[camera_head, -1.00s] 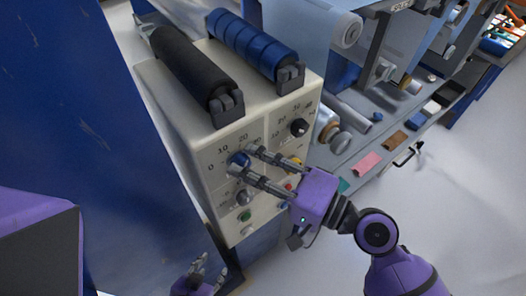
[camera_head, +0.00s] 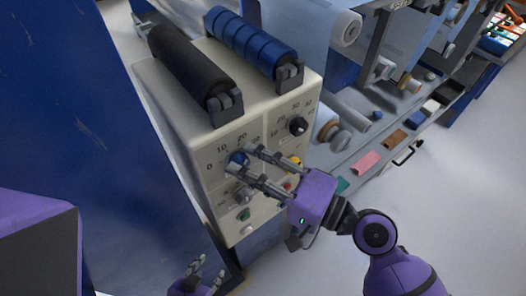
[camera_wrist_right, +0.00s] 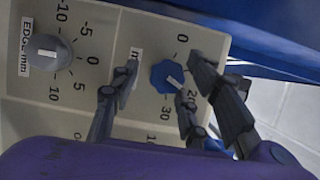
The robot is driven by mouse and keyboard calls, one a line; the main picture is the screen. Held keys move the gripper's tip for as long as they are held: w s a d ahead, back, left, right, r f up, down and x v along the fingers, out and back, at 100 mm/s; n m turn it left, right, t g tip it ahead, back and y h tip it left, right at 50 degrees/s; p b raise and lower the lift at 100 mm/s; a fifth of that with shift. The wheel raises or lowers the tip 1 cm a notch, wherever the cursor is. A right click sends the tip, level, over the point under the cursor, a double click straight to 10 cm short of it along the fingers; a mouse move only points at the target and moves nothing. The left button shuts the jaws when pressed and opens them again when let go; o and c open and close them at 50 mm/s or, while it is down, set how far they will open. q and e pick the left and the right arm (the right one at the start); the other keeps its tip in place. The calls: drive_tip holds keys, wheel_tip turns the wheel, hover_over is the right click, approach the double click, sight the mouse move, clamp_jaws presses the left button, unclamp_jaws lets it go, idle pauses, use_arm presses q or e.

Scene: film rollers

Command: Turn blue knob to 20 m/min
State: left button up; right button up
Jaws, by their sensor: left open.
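The blue knob (camera_head: 237,159) is on the front of a cream control box, under a dial scale. In the right wrist view the blue knob (camera_wrist_right: 165,76) has a white pointer aimed between the 0 and 30 marks, near the 20; a finger partly covers that part of the scale. My right gripper (camera_head: 241,160) is open, with its fingers on either side of the knob. In the wrist view a gap shows between the knob and the left finger; contact on the other side cannot be told. My left gripper (camera_head: 208,270) is open and empty, low by the box.
A black knob (camera_head: 298,125) with its own scale is to the right, and a grey knob (camera_head: 245,195) is below. Coloured buttons are close by. A black roller (camera_head: 190,65) and a blue roller (camera_head: 250,42) lie on top of the box. A blue panel (camera_head: 80,130) stands left.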

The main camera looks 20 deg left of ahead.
use_arm(q)
drive_tip(key=shift+s, duration=0.1)
use_arm(e)
drive_tip(key=v, duration=1.2)
